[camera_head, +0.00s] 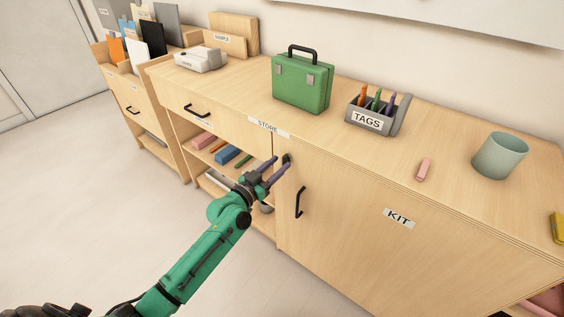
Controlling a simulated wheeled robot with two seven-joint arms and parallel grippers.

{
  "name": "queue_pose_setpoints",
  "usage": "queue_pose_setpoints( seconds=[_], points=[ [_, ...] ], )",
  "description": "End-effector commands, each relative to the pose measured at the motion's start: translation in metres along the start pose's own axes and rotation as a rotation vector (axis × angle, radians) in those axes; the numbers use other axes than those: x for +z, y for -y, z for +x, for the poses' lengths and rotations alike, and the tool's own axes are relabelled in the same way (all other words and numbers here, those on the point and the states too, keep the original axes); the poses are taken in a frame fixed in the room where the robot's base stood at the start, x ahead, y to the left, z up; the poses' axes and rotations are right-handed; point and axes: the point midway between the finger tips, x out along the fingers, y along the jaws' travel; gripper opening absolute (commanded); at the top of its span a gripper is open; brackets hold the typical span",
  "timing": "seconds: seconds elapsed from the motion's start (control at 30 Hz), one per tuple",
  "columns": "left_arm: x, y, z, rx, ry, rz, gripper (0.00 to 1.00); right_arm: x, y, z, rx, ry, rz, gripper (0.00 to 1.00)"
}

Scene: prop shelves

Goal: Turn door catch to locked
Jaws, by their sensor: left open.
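The door catch (287,158) is a small dark knob near the upper left corner of the wooden cabinet door (350,225) marked KIT. Its exact turn is too small to tell, and the fingers partly cover it. My left gripper (280,164) has two purple fingers, spread apart and pointing up at the catch. The fingertips are at or just in front of the catch; I cannot tell whether they touch it. A black bar handle (299,202) is on the door below and right of the catch. My right gripper is not in view.
Open shelves with books (228,154) lie left of the door, behind my left arm. On the counter stand a green toolbox (301,83), a tags holder (371,118), a pink eraser (424,170) and a grey-green cup (500,156). The floor at left is clear.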

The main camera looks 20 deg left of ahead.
Motion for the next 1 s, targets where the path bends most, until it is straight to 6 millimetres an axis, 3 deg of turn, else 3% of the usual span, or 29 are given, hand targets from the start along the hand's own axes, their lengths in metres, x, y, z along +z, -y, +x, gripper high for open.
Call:
queue_pose_setpoints(
  seconds=[0.13, 0.4, 0.43, 0.53, 1.0],
  points=[
    [0.001, 0.000, 0.020, -0.001, 0.001, 0.000, 0.45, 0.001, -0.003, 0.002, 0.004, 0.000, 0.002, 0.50],
    [0.001, 0.000, 0.024, 0.000, 0.002, 0.000, 0.45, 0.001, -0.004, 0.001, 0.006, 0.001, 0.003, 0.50],
    [0.001, 0.000, 0.023, 0.000, 0.002, 0.000, 0.37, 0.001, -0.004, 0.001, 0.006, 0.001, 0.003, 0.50],
    [0.001, 0.000, 0.023, -0.001, 0.002, 0.000, 0.00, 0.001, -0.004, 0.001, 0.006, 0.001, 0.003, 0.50],
    [0.001, 0.001, 0.023, -0.001, 0.002, -0.047, 0.00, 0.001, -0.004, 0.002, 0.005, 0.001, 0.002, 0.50]
  ],
)
